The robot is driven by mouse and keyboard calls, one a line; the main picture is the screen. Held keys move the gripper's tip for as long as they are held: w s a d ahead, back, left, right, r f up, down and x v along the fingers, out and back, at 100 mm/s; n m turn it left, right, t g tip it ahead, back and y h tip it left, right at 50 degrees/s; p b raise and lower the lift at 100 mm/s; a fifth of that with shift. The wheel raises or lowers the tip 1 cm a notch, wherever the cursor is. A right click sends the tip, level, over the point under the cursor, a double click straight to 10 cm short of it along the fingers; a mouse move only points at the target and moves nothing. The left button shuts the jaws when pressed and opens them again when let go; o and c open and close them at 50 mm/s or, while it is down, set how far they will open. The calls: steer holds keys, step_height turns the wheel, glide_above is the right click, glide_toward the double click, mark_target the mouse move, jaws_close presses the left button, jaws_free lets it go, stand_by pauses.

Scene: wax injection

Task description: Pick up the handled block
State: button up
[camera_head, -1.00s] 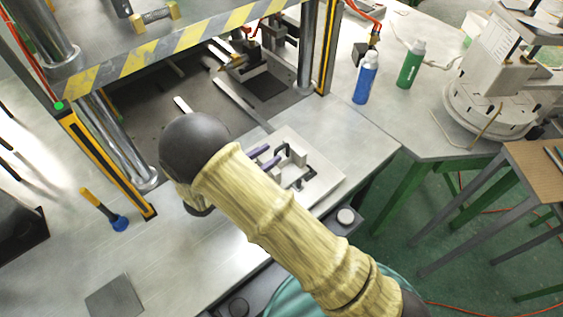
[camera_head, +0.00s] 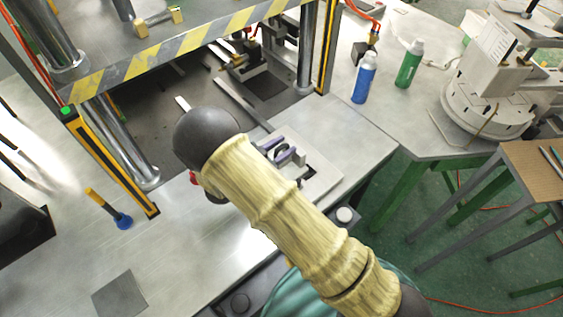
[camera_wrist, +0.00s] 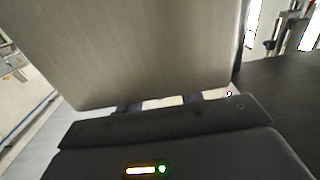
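The handled block (camera_head: 297,158) is a grey metal block on a pale plate (camera_head: 325,182) at the table's right front, partly hidden by my arm. A dark handle shows beside it. My gripper (camera_head: 279,149) has purple-grey fingers at the block, seen just past my wrist. In the wrist view a large grey metal face (camera_wrist: 140,45), apparently the block, fills the upper middle. My finger ends (camera_wrist: 162,102) show apart along its lower edge, with a pale strip between them. I cannot tell whether they touch the handle.
A press frame with a yellow-black striped beam (camera_head: 185,48) and steel columns stands behind. A blue bottle (camera_head: 364,78) and a green bottle (camera_head: 409,64) stand at the right back. A blue-headed mallet (camera_head: 122,221) lies left. The front left tabletop is mostly clear.

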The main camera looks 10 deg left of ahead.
jaws_close()
steer(key=shift+r, duration=0.15)
stand_by(1.1)
